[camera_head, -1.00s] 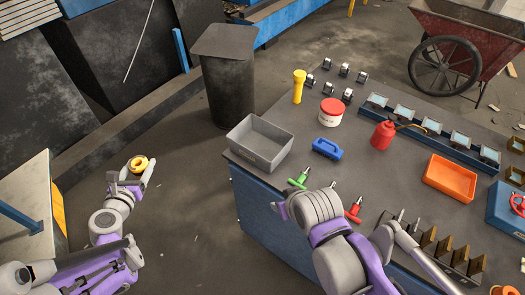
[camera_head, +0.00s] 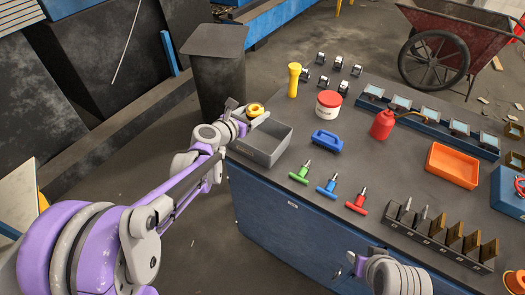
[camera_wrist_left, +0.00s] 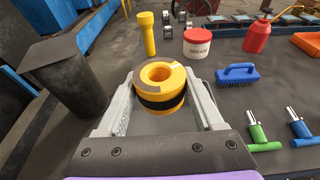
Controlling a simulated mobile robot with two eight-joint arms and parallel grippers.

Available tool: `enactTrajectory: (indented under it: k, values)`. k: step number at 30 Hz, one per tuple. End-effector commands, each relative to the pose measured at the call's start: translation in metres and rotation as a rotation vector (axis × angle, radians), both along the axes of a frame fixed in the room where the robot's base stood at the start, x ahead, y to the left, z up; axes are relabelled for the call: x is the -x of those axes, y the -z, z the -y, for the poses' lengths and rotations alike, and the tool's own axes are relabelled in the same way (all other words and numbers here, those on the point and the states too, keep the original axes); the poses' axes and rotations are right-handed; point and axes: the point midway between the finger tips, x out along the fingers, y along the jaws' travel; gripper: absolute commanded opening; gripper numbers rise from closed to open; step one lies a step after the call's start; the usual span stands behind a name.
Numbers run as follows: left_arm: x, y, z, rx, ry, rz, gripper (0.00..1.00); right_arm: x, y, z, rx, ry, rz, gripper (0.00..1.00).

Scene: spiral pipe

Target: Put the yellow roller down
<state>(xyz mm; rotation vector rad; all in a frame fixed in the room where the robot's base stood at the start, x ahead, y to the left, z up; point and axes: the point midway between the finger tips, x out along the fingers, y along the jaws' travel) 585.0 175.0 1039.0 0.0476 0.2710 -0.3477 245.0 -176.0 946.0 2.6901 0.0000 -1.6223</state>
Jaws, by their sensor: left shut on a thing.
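The yellow roller (camera_head: 256,109), a ring with a dark band around its side, is held between the fingers of my left gripper (camera_head: 248,112). It also shows in the left wrist view (camera_wrist_left: 160,82), upright with its hole facing up. In the head view the roller appears at the back left corner of the grey open bin (camera_head: 262,153) on the bench; I cannot tell its height above it. My right gripper (camera_head: 347,266) is partly seen low at the bench's front edge, its jaws too small to judge.
On the dark bench stand a yellow flashlight (camera_head: 294,80), a red-and-white grease tub (camera_head: 328,104), a blue brush (camera_head: 326,141), a red oil can (camera_head: 382,125) and an orange tray (camera_head: 452,165). Several T-handled tools lie near the front. A dark waste bin (camera_head: 218,75) stands behind left.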

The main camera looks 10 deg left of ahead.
Motion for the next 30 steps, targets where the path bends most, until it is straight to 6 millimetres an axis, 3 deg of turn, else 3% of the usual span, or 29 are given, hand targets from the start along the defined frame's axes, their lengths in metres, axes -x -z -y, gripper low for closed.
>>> enactTrajectory:
  k: [5,14,20,26,30]
  values:
    - [-0.013,-0.006,0.002,0.000,0.010,0.005,0.13,0.004,0.014,0.000,0.000,0.000,-0.009,0.50]
    - [-0.015,0.041,0.002,0.001,0.011,0.007,0.13,0.005,0.017,0.000,0.000,0.000,-0.011,0.50]
    - [-0.015,0.056,0.002,0.001,0.011,0.007,0.13,0.006,0.018,0.000,0.000,0.000,-0.011,0.50]
    - [-0.015,0.084,0.002,0.001,0.011,0.007,0.13,0.006,0.021,0.000,0.000,0.000,-0.013,0.50]
    - [-0.015,0.086,0.002,0.001,0.011,0.007,0.13,0.006,0.021,0.000,0.000,0.000,-0.013,0.50]
